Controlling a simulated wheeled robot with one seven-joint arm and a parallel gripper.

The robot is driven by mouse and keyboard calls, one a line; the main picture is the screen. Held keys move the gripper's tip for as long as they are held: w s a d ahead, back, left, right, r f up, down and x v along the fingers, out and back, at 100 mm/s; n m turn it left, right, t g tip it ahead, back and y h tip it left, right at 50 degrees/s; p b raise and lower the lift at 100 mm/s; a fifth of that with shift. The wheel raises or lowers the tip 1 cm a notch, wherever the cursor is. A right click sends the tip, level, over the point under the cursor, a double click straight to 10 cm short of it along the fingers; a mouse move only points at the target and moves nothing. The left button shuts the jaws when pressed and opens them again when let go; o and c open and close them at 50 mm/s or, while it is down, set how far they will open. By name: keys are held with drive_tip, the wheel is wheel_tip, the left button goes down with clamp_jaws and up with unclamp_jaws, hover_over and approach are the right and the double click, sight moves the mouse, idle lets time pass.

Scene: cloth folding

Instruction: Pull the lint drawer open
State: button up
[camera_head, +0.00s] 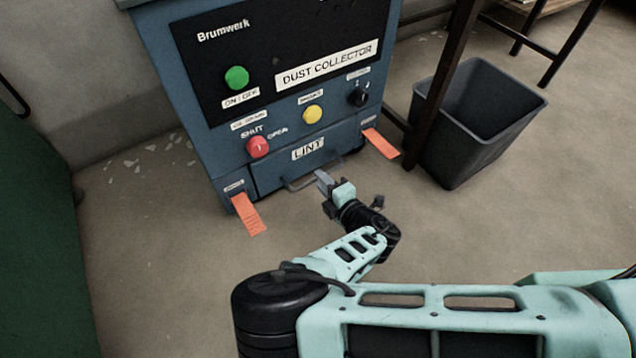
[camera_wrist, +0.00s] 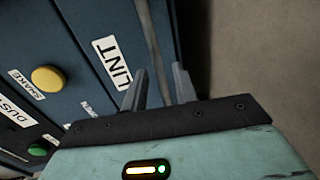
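The lint drawer (camera_head: 275,174) is at the bottom of the blue dust collector (camera_head: 190,95) and its front sits flush with the cabinet. A grey bar handle (camera_head: 300,184) stands out from its lower front. My gripper (camera_head: 325,181) is at the right part of the handle. In the wrist view, the fingers of my gripper (camera_wrist: 158,88) are apart, and the handle bar (camera_wrist: 153,45) runs into the gap between them. Whether either finger touches the bar cannot be told. The LINT label (camera_wrist: 113,62) is beside the handle.
Orange tags (camera_head: 248,214) hang at both lower corners of the cabinet. A red knob (camera_head: 258,146) marked SHUT and OPEN sits above the drawer. A grey bin (camera_head: 480,120) and a dark table leg (camera_head: 440,85) stand at right. The floor before the drawer is clear except for my arm.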

drive_tip(key=shift+b+x, duration=0.5)
drive_tip(key=shift+x, duration=0.9)
drive_tip(key=shift+c, duration=0.3)
clamp_jaws()
drive_tip(key=shift+s, duration=0.1)
